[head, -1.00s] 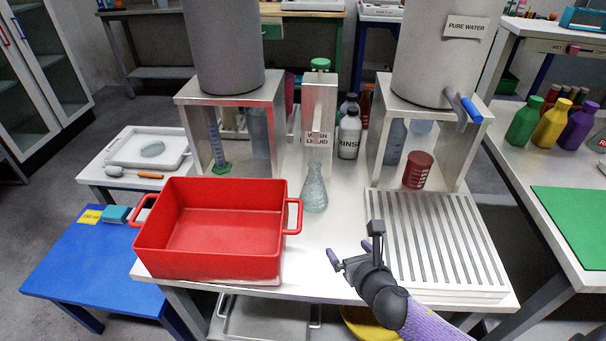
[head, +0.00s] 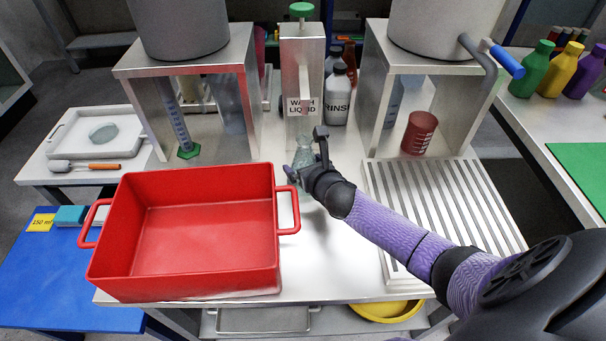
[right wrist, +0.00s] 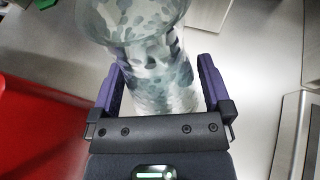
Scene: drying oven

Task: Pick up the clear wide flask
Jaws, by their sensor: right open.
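The clear flask (head: 304,153) stands on the white table, right of the red tub and in front of the wash liquid dispenser. My right gripper (head: 305,160) is at the flask and hides much of its body in the head view. In the right wrist view the flask (right wrist: 155,65) lies between the two purple fingers of the right gripper (right wrist: 160,90), which are open with one finger on each side. I cannot tell whether a finger touches the glass. My left gripper is not in view.
The red tub (head: 205,272) is close to the left of the right gripper. The wash liquid dispenser (head: 303,75) stands behind the flask. A ribbed drying rack (head: 440,195) lies to the right, with a red beaker (head: 419,132) behind it.

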